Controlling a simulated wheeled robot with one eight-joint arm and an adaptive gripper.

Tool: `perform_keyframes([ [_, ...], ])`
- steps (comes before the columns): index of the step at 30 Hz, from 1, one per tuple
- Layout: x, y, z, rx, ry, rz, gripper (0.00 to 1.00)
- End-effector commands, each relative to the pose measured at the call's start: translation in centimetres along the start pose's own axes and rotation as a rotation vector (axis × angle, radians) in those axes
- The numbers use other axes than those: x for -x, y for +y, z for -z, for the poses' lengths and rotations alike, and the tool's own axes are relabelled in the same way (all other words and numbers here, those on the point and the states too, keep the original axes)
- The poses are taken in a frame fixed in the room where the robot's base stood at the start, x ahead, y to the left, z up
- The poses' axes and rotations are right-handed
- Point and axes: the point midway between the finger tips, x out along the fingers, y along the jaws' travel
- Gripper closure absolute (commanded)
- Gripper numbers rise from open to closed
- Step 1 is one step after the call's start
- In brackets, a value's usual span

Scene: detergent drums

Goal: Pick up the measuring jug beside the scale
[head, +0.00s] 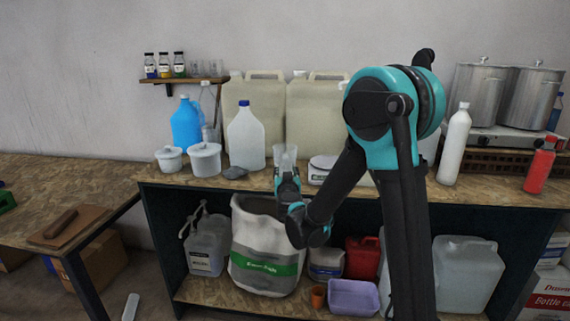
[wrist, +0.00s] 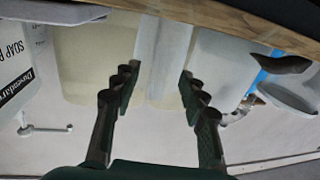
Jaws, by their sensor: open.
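The measuring jug (head: 286,154) is a clear, pale vessel standing on the wooden bench top, just left of the white scale (head: 322,168). My gripper (head: 287,177) is in front of it at the bench's front edge and hides its lower part. In the wrist view, which is upside down, a pale translucent shape, seemingly the jug (wrist: 163,50), shows between the two open fingers of my gripper (wrist: 157,88). I see no finger clearly touching it, and its depth between them is hard to tell.
Large cream canisters (head: 312,118) are behind. A white bottle (head: 455,145) is to the right. The bench edge (wrist: 240,22) runs close to my fingers.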

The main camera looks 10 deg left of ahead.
Motion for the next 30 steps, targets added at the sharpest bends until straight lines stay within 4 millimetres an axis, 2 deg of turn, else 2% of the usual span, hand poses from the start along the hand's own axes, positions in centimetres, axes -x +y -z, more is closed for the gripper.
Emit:
perform_keyframes([
  [3, -1.9, 0.0, 0.1, 0.0, 0.0, -0.001, 0.57],
  [6, -2.9, 0.0, 0.1, 0.0, 0.0, -0.001, 0.57],
  [13, -3.1, 0.0, 0.1, 0.0, 0.0, 0.0, 0.57],
  [23, -3.1, 0.0, 0.1, 0.0, 0.0, 0.0, 0.98],
  [30, -3.0, 0.0, 0.1, 0.0, 0.0, 0.0, 1.0],
])
